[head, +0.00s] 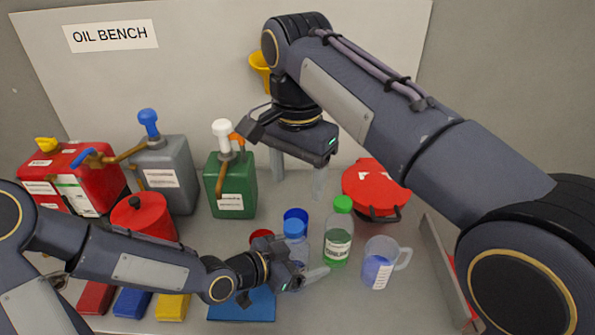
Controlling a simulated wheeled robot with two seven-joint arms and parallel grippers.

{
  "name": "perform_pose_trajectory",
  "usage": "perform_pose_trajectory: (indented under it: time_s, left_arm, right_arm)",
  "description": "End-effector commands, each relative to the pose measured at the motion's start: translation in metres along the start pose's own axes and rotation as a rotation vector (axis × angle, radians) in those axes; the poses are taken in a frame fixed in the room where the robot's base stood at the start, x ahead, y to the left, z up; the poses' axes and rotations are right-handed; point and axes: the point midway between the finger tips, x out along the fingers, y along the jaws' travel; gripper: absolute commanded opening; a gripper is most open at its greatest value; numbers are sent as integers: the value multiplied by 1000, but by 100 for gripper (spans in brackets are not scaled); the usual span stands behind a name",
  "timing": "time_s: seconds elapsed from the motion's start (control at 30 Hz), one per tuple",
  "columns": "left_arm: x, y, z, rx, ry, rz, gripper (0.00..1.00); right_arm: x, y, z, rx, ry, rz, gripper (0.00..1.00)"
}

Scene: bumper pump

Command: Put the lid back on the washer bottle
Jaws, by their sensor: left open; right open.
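A pale bottle with a light blue top (294,228) stands mid-bench, partly hidden by my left gripper. I take it for the washer bottle; I cannot tell whether the top is a seated lid. A darker blue round thing (296,214) shows just behind it, mostly hidden. My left gripper (309,272) is low, open, in front of the bottle's lower part; I cannot tell whether it touches it. My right gripper (299,182) is open and empty, fingers pointing down, behind and above the bottle.
A green-capped bottle (338,238) and a clear jug with blue liquid (378,268) stand right of it. A red round container (375,188) is behind them. A green can (231,186), grey can (168,175) and red drum (145,215) stand left. Blue mat (240,308) lies in front.

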Motion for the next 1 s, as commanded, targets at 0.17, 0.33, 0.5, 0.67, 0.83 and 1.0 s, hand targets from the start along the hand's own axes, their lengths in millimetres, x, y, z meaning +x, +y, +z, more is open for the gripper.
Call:
perform_pose_trajectory:
  time_s: [0.17,0.33,0.5,0.67,0.83,1.0]
  left_arm:
    - [-20,-2,-1,-2,-1,-5,86]
    - [-47,-2,-2,-3,-1,-6,86]
    - [-67,-1,-2,-3,-2,-3,86]
    - [-76,0,-1,0,-1,-2,86]
    - [-77,0,0,0,-1,-1,86]
    - [-77,0,0,0,-1,0,86]
  right_arm:
    - [-4,0,0,0,0,0,61]
    - [-14,0,0,0,0,0,61]
    - [-24,0,0,0,0,0,61]
    - [-27,0,0,0,0,0,61]
    - [-27,0,0,0,0,0,61]
    - [-27,0,0,0,0,0,61]
